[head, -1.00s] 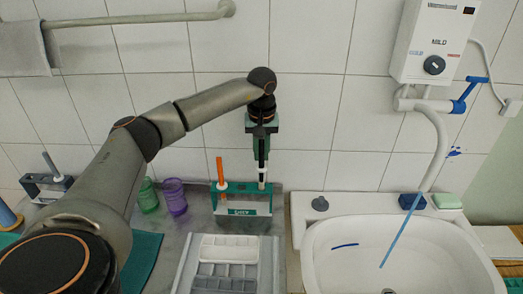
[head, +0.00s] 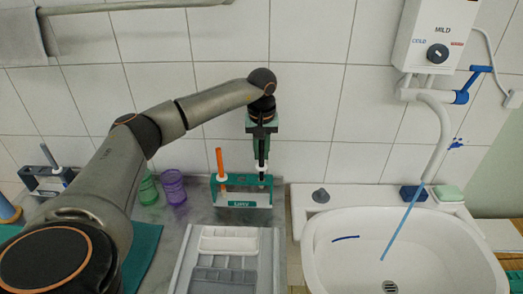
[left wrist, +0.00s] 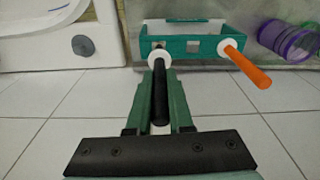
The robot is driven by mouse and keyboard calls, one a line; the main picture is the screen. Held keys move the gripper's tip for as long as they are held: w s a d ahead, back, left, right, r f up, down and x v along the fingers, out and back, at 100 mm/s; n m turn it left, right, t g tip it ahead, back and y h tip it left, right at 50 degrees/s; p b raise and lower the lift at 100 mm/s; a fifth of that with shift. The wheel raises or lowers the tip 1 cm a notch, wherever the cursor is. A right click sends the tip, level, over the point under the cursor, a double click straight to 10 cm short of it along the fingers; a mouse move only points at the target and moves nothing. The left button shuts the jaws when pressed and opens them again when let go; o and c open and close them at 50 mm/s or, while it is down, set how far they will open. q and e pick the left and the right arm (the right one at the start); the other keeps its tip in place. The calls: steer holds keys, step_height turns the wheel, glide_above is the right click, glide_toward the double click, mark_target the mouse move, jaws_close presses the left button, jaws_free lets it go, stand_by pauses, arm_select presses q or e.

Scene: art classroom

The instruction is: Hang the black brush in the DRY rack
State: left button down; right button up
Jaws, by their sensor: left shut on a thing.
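The black brush (head: 262,146) is upright in my left gripper (head: 262,133), with its white collar (head: 262,169) at the right side of the green rack (head: 245,201). The left wrist view shows the black handle (left wrist: 160,95) between the shut green fingers (left wrist: 160,112). There the white collar (left wrist: 159,59) overlaps the edge of the rack (left wrist: 180,47); whether it rests on the rack I cannot tell. The brush's lower end is hidden. An orange brush (head: 220,162) stands in the left side of the same rack. My right gripper is not in view.
A grey rack (head: 43,182) with a blue-grey brush stands at far left. Green and purple cups (head: 173,187) stand left of the green rack. A compartmented tray (head: 228,240) lies in front. A white sink (head: 330,215) is to the right, with a grey plug (head: 320,196) on its rim.

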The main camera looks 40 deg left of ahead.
mark_target(262, 165)
arm_select(q)
steer(key=shift+f, duration=0.15)
steer(key=shift+f+b, duration=0.95)
steer(key=shift+f, duration=0.95)
steer(key=shift+c, duration=0.9)
jaws_free()
steer(key=shift+r, duration=0.1)
